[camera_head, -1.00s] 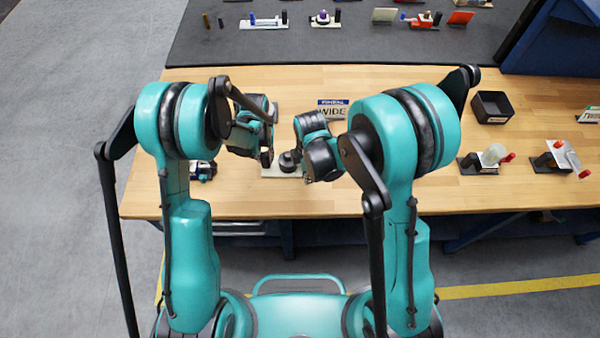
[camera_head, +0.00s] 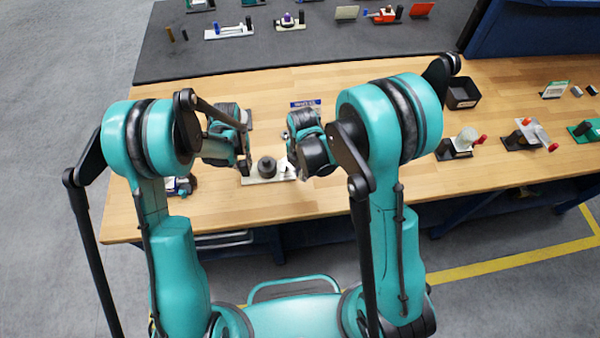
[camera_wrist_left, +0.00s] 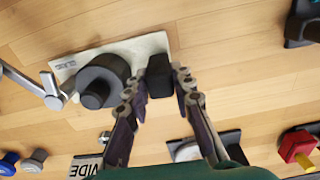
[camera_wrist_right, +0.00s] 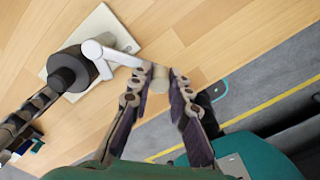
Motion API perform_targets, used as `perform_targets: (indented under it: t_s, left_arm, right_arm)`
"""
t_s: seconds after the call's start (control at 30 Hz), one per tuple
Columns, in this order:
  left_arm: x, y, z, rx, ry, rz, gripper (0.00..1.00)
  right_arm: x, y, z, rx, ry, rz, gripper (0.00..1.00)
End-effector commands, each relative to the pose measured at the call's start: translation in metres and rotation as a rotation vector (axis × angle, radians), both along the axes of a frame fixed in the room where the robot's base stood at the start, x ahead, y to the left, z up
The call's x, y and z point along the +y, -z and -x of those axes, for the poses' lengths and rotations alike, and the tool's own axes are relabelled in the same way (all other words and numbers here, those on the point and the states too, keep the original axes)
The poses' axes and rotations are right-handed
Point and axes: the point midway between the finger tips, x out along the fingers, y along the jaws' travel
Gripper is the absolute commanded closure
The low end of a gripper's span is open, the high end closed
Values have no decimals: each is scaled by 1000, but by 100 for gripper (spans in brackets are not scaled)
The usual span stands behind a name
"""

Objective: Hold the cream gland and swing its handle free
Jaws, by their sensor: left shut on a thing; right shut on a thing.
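The cream gland is a cream plate (camera_head: 258,181) with a round black body (camera_head: 267,168) and a black block at one end. In the left wrist view the plate (camera_wrist_left: 150,43) lies flat on the wood, with the round body (camera_wrist_left: 100,82) beside my left gripper (camera_wrist_left: 159,78). That gripper is shut on the black block (camera_wrist_left: 159,75). A pale handle (camera_wrist_right: 112,54) runs out from the round body (camera_wrist_right: 68,72) past the plate's edge. My right gripper (camera_wrist_right: 160,80) is shut on the handle's cream end grip (camera_wrist_right: 159,78). In the head view both fingertips are small and partly hidden.
A blue-and-dark device (camera_head: 181,186) sits left of the plate. To the right are a black bin (camera_head: 462,92) and fixtures with red knobs (camera_head: 460,144). The bench's front edge is close to the plate.

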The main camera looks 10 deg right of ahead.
Motion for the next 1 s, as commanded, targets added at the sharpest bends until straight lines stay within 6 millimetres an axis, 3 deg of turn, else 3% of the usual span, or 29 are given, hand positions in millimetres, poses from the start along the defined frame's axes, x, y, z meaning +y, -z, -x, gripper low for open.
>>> perform_targets:
  t_s: [0.4, 0.43, 0.5, 0.83, 1.0]
  left_arm:
    - [2, 0, 0, 1, -1, -3, 100]
    - [2, 0, 0, 1, -1, -3, 100]
    - [2, 0, 0, 1, -1, -3, 100]
    - [1, 0, 0, 0, -1, -2, 100]
    - [1, 0, 0, 0, -1, -2, 100]
  right_arm:
    - [-2, 0, -1, -2, 4, 4, 100]
    - [-2, 0, -1, -2, 4, 4, 77]
    - [-2, 0, -1, -2, 4, 4, 61]
    - [-1, -2, 0, -1, 2, 2, 61]
    - [-1, -21, 0, -1, 2, 2, 61]
